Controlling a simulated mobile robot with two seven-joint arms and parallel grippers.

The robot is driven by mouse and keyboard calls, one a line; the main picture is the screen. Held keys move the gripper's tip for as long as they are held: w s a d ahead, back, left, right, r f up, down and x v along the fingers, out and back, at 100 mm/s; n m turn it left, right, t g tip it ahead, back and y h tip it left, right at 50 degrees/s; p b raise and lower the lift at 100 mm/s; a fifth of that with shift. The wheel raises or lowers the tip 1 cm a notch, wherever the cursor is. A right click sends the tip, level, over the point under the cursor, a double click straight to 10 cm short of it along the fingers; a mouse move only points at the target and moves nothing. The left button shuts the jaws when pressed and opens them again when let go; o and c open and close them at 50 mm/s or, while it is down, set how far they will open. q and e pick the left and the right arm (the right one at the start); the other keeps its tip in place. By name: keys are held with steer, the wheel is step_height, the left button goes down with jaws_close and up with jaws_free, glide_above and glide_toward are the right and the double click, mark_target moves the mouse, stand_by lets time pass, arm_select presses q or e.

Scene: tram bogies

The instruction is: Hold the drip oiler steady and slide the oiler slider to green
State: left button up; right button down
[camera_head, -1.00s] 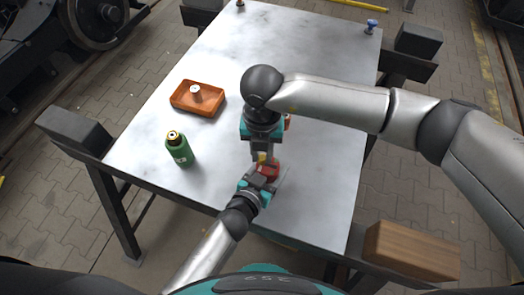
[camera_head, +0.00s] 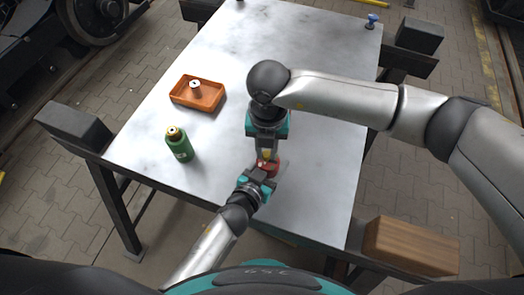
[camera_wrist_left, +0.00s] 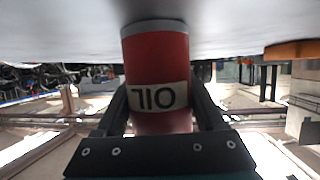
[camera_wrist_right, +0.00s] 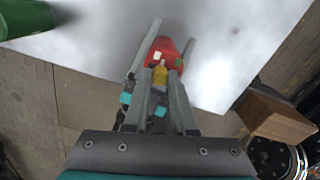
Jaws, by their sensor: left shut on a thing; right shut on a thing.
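The drip oiler (camera_head: 273,168) is red and stands near the front middle of the table. In the left wrist view its red body (camera_wrist_left: 158,62) carries a white OIL label. My left gripper (camera_head: 265,176) is shut around this body from the front, with one finger on each side. My right gripper (camera_head: 267,152) reaches down from above and is shut on a small yellow part (camera_wrist_right: 160,75) at the top of the oiler.
A green bottle (camera_head: 180,147) stands left of the grippers. An orange-brown tray (camera_head: 181,101) holding a small pale cylinder (camera_head: 195,88) lies farther back. A blue-topped item (camera_head: 372,20) stands at the far right corner. A wooden block (camera_head: 410,247) is at the front right. The right part of the table is clear.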

arm_select(q)
steer(key=shift+a, duration=0.1)
arm_select(e)
steer(key=shift+s+d, duration=0.25)
steer(key=shift+d, duration=0.75)
steer(key=c, duration=0.7)
jaws_free()
steer(key=shift+o, duration=0.2)
step_height(320, 180, up, 12)
